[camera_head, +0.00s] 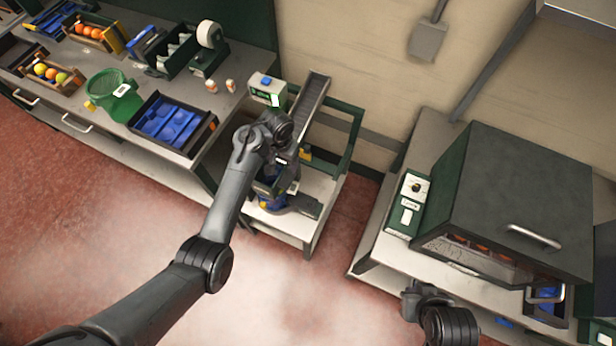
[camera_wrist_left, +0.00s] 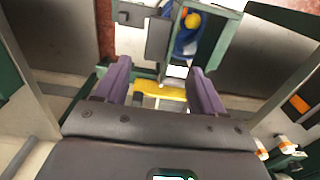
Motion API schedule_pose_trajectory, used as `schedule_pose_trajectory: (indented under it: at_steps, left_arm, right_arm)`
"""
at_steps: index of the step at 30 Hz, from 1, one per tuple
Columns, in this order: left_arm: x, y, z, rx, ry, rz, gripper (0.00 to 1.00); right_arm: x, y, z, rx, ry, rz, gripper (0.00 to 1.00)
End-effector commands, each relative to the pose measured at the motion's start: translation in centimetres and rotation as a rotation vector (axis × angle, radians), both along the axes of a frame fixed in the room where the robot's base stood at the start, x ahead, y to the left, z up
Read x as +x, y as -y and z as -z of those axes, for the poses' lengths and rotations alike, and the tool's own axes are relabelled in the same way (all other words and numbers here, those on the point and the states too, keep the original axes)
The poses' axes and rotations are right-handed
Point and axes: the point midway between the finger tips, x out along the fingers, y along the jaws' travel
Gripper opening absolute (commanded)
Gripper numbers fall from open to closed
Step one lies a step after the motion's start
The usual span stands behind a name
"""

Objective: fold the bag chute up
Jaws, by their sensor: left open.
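The bagging station has a green frame (camera_head: 345,135) and a grey sloping trough (camera_head: 309,97). A dark grey flap (camera_head: 306,206) sticks out low at its front beside a blue part (camera_head: 272,203); I cannot tell for sure which piece is the bag chute. My left gripper (camera_head: 284,160) is at the station, partly hidden by its own wrist. In the left wrist view its purple fingers (camera_wrist_left: 160,70) are apart, with a yellow bar (camera_wrist_left: 160,90) seen between them; contact cannot be told. A grey plate (camera_wrist_left: 158,38) and a blue part (camera_wrist_left: 186,40) lie beyond. My right arm shows at lower right, its fingers unclear.
A bench at left carries a blue-lined tray (camera_head: 170,125), a green basket (camera_head: 113,95) and crates of fruit. A small green box with a display (camera_head: 267,90) stands behind the gripper. At right, a large dark cabinet (camera_head: 520,190) stands on a table. The red floor in front is clear.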

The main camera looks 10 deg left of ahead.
Motion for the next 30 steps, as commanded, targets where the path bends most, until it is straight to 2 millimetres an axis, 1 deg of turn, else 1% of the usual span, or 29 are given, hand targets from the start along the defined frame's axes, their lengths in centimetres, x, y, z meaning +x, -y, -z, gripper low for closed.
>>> schedule_pose_trajectory:
  at_steps: [5, 7, 15, 21, 25, 30]
  left_arm:
    - [0.3, 0.2, 1.2, 0.001, -0.008, 0.003, 0.69]
    - [0.3, 0.1, 2.1, 0.001, -0.008, 0.003, 0.69]
    - [0.3, 0.1, 6.6, 0.001, -0.008, 0.002, 0.69]
    - [0.3, 0.2, 9.2, 0.000, -0.006, 0.003, 0.69]
    - [0.3, 0.1, 10.2, -0.001, -0.006, 0.002, 0.69]
    - [0.3, 0.1, 10.7, 0.000, -0.005, 0.002, 0.69]
  right_arm:
    - [0.0, -0.1, 0.4, 0.004, 0.001, 0.001, 0.00]
    - [0.0, -0.1, 0.5, 0.004, 0.001, 0.002, 0.00]
    - [0.0, -0.1, 1.5, 0.005, 0.002, 0.001, 0.00]
    - [0.0, -0.1, 2.1, 0.003, 0.001, 0.000, 0.00]
    - [0.0, -0.1, 2.4, 0.001, 0.002, -0.001, 0.00]
    - [0.0, 0.0, 2.5, -0.003, 0.001, -0.004, 0.00]
